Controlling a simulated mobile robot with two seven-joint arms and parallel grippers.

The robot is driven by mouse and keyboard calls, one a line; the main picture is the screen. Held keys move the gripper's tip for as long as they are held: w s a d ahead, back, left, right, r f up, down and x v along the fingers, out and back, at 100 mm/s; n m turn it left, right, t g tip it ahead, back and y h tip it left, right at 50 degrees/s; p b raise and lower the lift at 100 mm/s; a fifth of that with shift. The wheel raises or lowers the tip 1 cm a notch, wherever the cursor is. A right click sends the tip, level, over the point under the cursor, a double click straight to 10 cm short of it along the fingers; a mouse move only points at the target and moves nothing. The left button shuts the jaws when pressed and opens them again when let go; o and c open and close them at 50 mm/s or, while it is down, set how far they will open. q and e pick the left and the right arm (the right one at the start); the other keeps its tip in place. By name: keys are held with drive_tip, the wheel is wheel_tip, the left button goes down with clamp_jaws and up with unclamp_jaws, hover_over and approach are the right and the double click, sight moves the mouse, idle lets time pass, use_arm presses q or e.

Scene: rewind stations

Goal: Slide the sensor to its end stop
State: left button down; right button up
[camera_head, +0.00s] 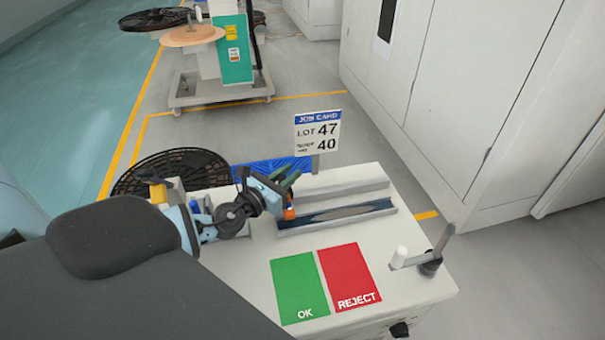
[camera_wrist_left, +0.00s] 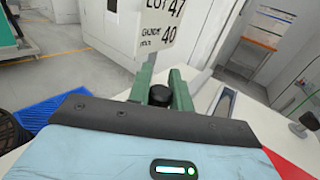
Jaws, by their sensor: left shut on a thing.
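My left gripper (camera_head: 285,178) is at the left end of a slotted rail (camera_head: 360,211) on the white bench. In the left wrist view its green fingers (camera_wrist_left: 161,78) are shut on a black round knob (camera_wrist_left: 159,95), which I take to be the sensor's top. In the head view a small orange part (camera_head: 290,214) shows just below the gripper at the rail's left end. I cannot tell whether it belongs to the sensor. The sensor's body is mostly hidden by the gripper. My right gripper is not in view.
A green OK pad (camera_head: 297,285) and a red REJECT pad (camera_head: 347,278) lie in front of the rail. A job card (camera_head: 317,131) stands behind it. A post with a lever (camera_head: 432,262) stands at the bench's right. The rail right of the gripper is clear.

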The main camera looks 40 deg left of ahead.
use_arm(q)
drive_tip(key=shift+s+a+f, duration=0.1)
drive_tip(key=shift+s+a, duration=0.2)
drive_tip(key=shift+s, duration=0.05)
drive_tip(key=c, duration=1.3)
unclamp_jaws()
drive_tip(key=shift+a, duration=0.1)
drive_tip(key=shift+o, duration=0.2)
drive_tip(key=shift+s, duration=0.7)
drive_tip(key=shift+s+a+b, duration=0.15)
drive_tip(key=shift+s+b, duration=0.1)
drive_tip(key=shift+s, duration=1.35)
drive_tip(key=shift+s+a+b, duration=0.1)
drive_tip(key=shift+s+b, duration=0.15)
drive_tip(key=shift+s, duration=1.35)
